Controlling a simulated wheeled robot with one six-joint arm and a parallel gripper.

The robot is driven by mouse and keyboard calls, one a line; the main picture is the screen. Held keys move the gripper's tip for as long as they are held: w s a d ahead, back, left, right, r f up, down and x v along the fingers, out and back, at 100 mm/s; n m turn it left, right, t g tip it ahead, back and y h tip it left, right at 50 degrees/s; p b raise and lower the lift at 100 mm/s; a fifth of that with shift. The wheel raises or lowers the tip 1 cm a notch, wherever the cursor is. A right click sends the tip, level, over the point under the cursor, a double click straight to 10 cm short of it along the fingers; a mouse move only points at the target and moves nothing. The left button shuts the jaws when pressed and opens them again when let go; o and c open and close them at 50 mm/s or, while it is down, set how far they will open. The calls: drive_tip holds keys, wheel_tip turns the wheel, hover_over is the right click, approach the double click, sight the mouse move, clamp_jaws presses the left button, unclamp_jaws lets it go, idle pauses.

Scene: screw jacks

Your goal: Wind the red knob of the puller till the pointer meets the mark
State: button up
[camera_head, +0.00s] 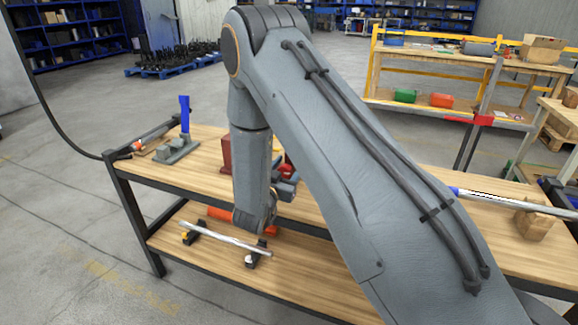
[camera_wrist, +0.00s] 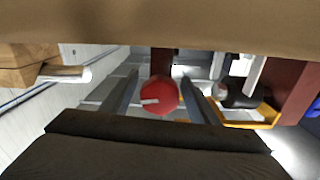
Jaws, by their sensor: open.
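The red knob (camera_wrist: 163,100) is round, with a short white bar on its face, and sits near the middle of the wrist view. My gripper (camera_wrist: 160,84) is open, with one grey finger left of the knob and one right of it. Gaps show on both sides, and I cannot tell how deep the knob sits between the fingers. Dark red upright parts (camera_wrist: 301,88) stand behind and to the right. In the head view a dark red block (camera_head: 226,155) shows beside my arm, which hides most of the puller. I cannot make out the pointer or the mark.
A yellow bracket (camera_wrist: 262,118) and a dark cylinder (camera_wrist: 240,97) lie close right of my fingers. A wooden block (camera_wrist: 25,65) with a metal rod is at left. In the head view, a blue-handled grey device (camera_head: 180,150) stands on the bench's left end.

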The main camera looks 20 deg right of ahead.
sight(284, 172)
drive_tip(key=c, duration=1)
drive_tip(key=shift+m, duration=0.7)
drive_tip(key=shift+c, duration=0.2)
drive_tip(key=o, duration=1)
drive_tip(key=shift+o, duration=0.2)
drive_tip(key=shift+s, duration=0.1)
drive_tip(key=b+v, duration=0.1)
drive_tip(key=v, duration=0.6)
drive_tip(key=shift+s+a, duration=0.2)
drive_tip(key=shift+a, duration=0.05)
